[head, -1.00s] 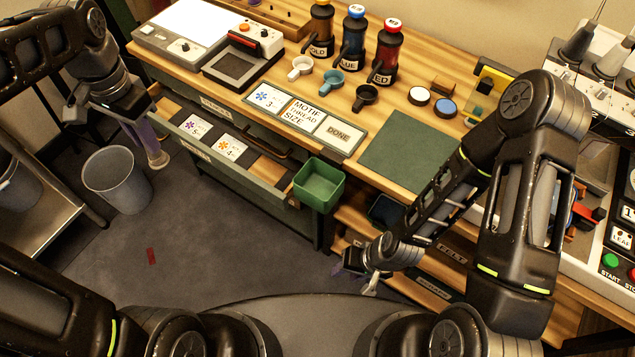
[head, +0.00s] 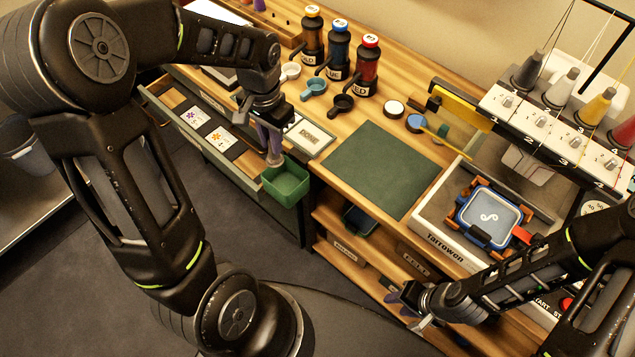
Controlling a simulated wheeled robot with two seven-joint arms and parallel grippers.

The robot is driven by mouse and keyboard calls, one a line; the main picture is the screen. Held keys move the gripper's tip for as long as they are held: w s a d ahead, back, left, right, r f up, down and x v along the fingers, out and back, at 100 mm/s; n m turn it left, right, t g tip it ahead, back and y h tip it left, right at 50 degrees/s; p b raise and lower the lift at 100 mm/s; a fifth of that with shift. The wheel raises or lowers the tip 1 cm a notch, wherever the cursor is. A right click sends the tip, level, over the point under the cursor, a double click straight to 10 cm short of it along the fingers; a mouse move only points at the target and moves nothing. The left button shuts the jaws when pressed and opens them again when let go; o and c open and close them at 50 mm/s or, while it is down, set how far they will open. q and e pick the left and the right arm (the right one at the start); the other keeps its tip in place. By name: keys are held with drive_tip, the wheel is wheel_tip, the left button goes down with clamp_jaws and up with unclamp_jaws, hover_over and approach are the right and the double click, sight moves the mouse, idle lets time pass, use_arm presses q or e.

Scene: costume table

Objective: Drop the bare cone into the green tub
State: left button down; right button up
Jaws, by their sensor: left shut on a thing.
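The green tub (head: 287,190) sits at the front edge of the bench, at the right end of the open drawer. My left gripper (head: 271,142) points down over the tub's back left part, its fingers shut on the bare cone. The small pale end of the cone (head: 274,159) shows below the fingertips, at the tub's opening; whether it touches the rim I cannot tell. The fingers hide the rest of the cone. My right gripper (head: 409,308) is at the lower right, in front of the lower shelves, with its fingers apart and nothing visible between them.
The open drawer (head: 192,135) holds patterned cards. The embroidery machine (head: 545,150) with thread cones and a blue hoop (head: 490,218) stands at the right. Dark floor lies in front.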

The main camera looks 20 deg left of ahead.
use_arm(q)
drive_tip(key=shift+w+d, duration=0.1)
drive_tip(key=shift+w, duration=0.2)
drive_tip(key=shift+a, duration=0.25)
drive_tip(key=shift+d, duration=0.1)
drive_tip(key=shift+f, duration=0.25)
wheel_tip(320, 180, down, 6)
drive_tip(key=b, duration=0.4)
drive_tip(key=shift+r+b, duration=0.2)
drive_tip(key=shift+b, duration=0.2)
drive_tip(key=c, duration=1.2)
unclamp_jaws()
drive_tip(key=shift+c, duration=0.2)
